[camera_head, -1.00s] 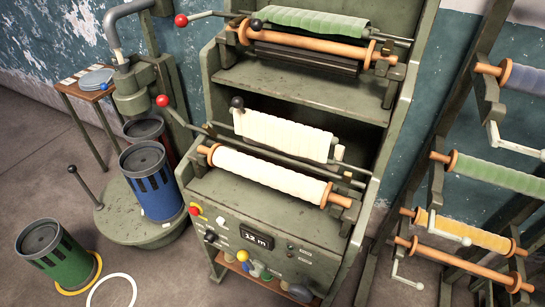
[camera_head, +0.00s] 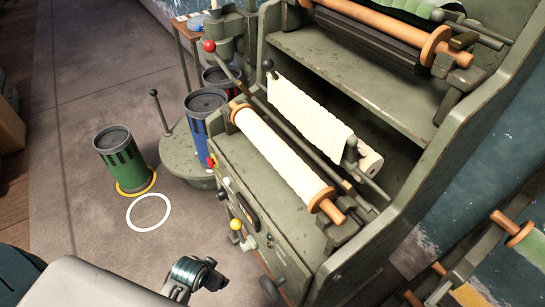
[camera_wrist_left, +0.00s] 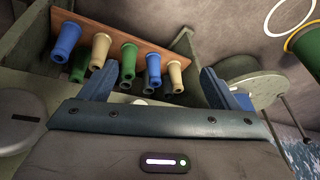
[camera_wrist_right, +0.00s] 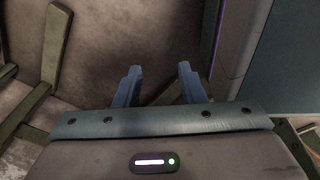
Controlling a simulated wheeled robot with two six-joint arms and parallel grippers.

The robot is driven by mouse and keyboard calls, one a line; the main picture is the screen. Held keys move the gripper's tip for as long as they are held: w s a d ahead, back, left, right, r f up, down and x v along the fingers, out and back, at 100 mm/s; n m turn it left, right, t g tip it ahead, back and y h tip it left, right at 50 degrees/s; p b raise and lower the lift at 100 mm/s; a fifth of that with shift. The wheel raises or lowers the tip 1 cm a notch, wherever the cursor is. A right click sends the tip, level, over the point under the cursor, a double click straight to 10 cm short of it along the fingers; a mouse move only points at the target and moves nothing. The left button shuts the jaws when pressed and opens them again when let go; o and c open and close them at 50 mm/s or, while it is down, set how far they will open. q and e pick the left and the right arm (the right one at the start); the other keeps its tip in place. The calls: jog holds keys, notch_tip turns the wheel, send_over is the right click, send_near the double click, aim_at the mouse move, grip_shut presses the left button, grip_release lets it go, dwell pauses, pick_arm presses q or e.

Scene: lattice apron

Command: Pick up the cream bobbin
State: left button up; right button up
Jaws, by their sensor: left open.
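The left wrist view shows a wooden shelf (camera_wrist_left: 140,32) with several bobbins. One cream bobbin (camera_wrist_left: 101,52) stands left of centre and another cream-coloured one (camera_wrist_left: 175,77) right of centre. Between and beside them are blue bobbins (camera_wrist_left: 66,42) (camera_wrist_left: 153,70) and green ones (camera_wrist_left: 129,60). My left gripper (camera_wrist_left: 155,83) is open and empty, its fingers spread wide toward the bobbins, which appear beyond the fingertips. My right gripper (camera_wrist_right: 159,76) is open and empty, over bare floor. Neither gripper's fingers show in the head view; my arm part covers its lower left.
The green machine (camera_head: 300,262) carries a cream cloth roll (camera_head: 275,155) and control knobs. A green can (camera_head: 122,160) and blue can (camera_head: 203,125) stand left of it. A white ring (camera_head: 148,213) lies on the floor. A rack of rollers (camera_head: 515,228) is at right.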

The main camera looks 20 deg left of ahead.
pick_arm(q)
jog(key=w+d+r+m+t+h, duration=0.1)
jog(key=w+r+m+t, duration=0.3)
jog(key=w+r, duration=0.45)
jog(key=m+t+h+b, duration=0.2)
jog(key=m+t+h, duration=0.4)
jog(key=m, duration=1.1)
send_near(266, 153)
jog(key=r+x, duration=0.1)
jog(key=x, duration=0.3)
jog(key=shift+g, duration=0.3)
jog(key=x, duration=0.4)
jog(key=shift+w+f+p, duration=0.1)
jog(key=shift+f+p, duration=0.3)
jog(key=shift+f, duration=0.1)
jog(key=shift+w+d, duration=0.15)
jog(key=shift+w, duration=0.15)
jog(key=p+x, duration=0.2)
jog(key=x, duration=0.2)
jog(key=shift+w, duration=0.2)
jog(key=shift+w+f, duration=0.15)
jog(key=shift+w, duration=0.05)
jog(key=c, duration=1.4)
pick_arm(e)
jog(key=s+f, duration=0.1)
jog(key=s, duration=0.1)
jog(key=s+f, duration=0.1)
jog(key=shift+s+d, duration=0.15)
jog(key=shift+s, duration=0.2)
